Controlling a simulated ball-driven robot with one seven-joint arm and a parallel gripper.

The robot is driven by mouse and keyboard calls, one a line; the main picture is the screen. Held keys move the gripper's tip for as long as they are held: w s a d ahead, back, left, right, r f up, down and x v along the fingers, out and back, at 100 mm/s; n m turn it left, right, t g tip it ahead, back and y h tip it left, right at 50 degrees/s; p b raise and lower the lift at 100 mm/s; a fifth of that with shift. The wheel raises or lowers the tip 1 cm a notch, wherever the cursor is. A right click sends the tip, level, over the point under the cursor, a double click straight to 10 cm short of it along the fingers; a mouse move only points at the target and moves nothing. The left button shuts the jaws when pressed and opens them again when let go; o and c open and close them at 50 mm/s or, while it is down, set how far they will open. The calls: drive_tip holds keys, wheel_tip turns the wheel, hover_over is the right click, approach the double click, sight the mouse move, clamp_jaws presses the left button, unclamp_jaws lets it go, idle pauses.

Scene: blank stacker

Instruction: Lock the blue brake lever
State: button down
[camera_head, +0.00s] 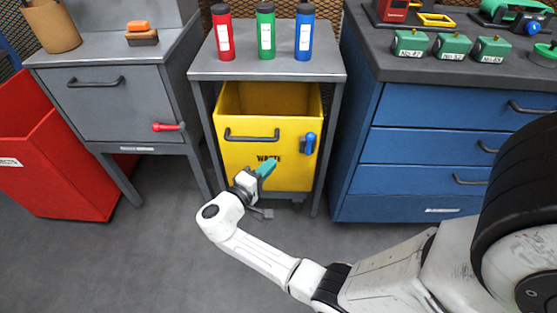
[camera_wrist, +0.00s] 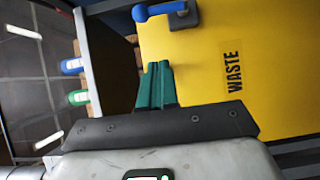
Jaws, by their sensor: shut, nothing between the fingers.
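The blue brake lever (camera_head: 309,143) is mounted on the upper right of the yellow waste bin's front (camera_head: 234,165). In the head view it stands about upright. In the wrist view the blue lever (camera_wrist: 162,10) lies at the top edge, with its rounded end to the left and its bracket to the right. My gripper (camera_head: 266,168) is shut and empty, its teal fingers in front of the bin's lower front, below and left of the lever. The fingers (camera_wrist: 157,84) point toward the lever in the wrist view, with a visible gap between them.
The bin sits under a grey table with red, green and blue bottles (camera_head: 265,30). A dark handle (camera_head: 252,137) spans the bin's front. A red lever (camera_head: 168,127) is on the left grey cabinet. Blue drawers (camera_head: 435,152) stand right. Floor in front is clear.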

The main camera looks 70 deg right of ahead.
approach(310, 143)
drive_tip(key=w+d+f, duration=0.1)
drive_tip(key=w+d, duration=0.3)
drive_tip(key=shift+s+d+b, duration=0.3)
drive_tip(key=shift+s+d, duration=1.2)
drive_tip(key=shift+s, duration=0.2)
drive_tip(key=shift+s+d+r+m+y, duration=0.1)
drive_tip(key=shift+s+r+m+y, duration=0.15)
drive_tip(key=shift+m, duration=0.25)
drive_tip(key=shift+s+d+r+m+t+y+p, duration=0.15)
drive_tip(key=shift+s+m+t+y+p, duration=0.1)
drive_tip(key=shift+s+m+y+p, duration=0.25)
drive_tip(key=shift+s+d+r+m+t+y+p, duration=0.15)
drive_tip(key=shift+s+m+t+y, duration=0.15)
drive_tip(key=shift+m, duration=0.4)
drive_tip(key=s+m+t+y, duration=0.1)
drive_tip(key=m, duration=0.1)
drive_tip(key=s+d+f+m+t+y+p, duration=0.1)
drive_tip(key=s+m+t, duration=0.1)
drive_tip(key=s+d+f+m+t+y, duration=0.1)
drive_tip(key=s+m+t+y, duration=0.1)
drive_tip(key=shift+s+d+p, duration=0.15)
drive_tip(key=shift+p, duration=0.15)
